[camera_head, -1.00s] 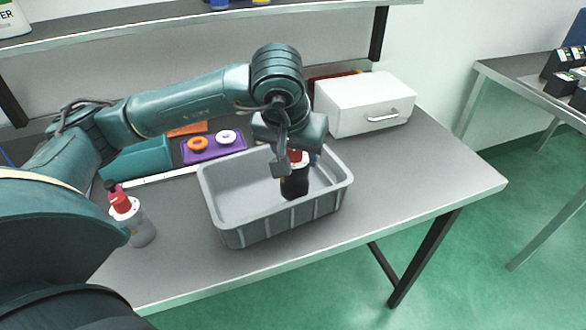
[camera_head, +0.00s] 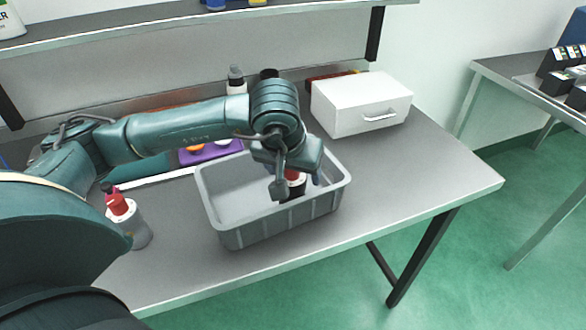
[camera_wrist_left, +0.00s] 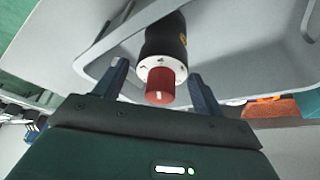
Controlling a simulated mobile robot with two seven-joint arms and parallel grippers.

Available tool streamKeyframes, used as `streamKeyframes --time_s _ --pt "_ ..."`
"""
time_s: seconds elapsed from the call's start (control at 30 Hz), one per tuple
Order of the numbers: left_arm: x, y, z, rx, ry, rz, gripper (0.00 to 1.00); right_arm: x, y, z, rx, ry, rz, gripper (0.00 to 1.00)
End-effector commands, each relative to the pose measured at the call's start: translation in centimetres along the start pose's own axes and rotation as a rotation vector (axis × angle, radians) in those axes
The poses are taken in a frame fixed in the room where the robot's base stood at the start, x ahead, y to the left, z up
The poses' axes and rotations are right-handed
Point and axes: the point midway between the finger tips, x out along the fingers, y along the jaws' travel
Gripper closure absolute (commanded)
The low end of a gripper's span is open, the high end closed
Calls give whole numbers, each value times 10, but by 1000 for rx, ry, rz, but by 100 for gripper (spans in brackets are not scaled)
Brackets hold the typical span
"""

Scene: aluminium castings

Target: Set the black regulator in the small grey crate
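The black regulator (camera_head: 298,188) with its red knob is inside the small grey crate (camera_head: 275,232), towards its right side. My left gripper (camera_head: 287,180) is over it, low in the crate and pointing down. In the left wrist view the regulator (camera_wrist_left: 163,35) shows its white collar and red knob between my left fingers (camera_wrist_left: 160,74). The fingers stand apart with a small gap on each side of the collar. The arm hides part of the regulator in the head view, and its contact with the crate floor is hidden. My right gripper is not in view.
A white box with a handle (camera_head: 360,104) stands behind the crate to the right. A purple tray (camera_head: 212,152) lies behind the crate, partly under my arm. The table's right side is clear.

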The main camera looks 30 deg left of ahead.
Motion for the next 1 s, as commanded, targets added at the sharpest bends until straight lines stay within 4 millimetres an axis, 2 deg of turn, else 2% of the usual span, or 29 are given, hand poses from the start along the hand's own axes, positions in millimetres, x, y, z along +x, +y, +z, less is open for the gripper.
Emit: streamKeyframes --time_s 0.37,0.47,0.8,1.0 --pt "-8 0 -2 0 2 1 30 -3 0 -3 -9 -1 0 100" --pt "-24 1 -3 1 6 3 30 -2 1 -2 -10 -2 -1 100" --pt "-96 0 -2 1 6 1 30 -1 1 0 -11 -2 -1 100" --pt "-119 0 -1 0 2 0 30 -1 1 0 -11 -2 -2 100"
